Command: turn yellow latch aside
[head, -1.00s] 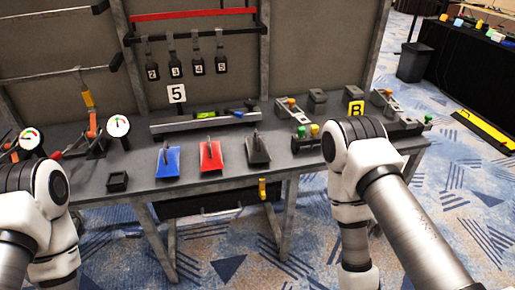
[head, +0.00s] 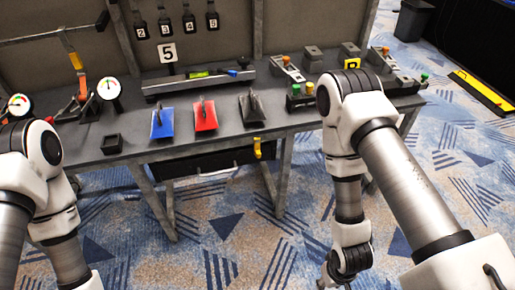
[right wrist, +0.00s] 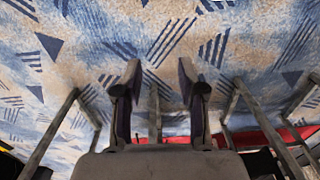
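The yellow latch (head: 257,148) is a small upright piece at the front edge of the grey workbench, at the right end of a dark drawer front (head: 210,160). In the head view my right arm hangs down to the right of the latch, its wrist low over the carpet and apart from the latch. In the right wrist view my right gripper (right wrist: 158,80) has its two fingers spread, with nothing between them. The latch cannot be made out in that view. My left arm is at the lower left of the head view; its gripper is out of the picture.
The carpet in front is clear.

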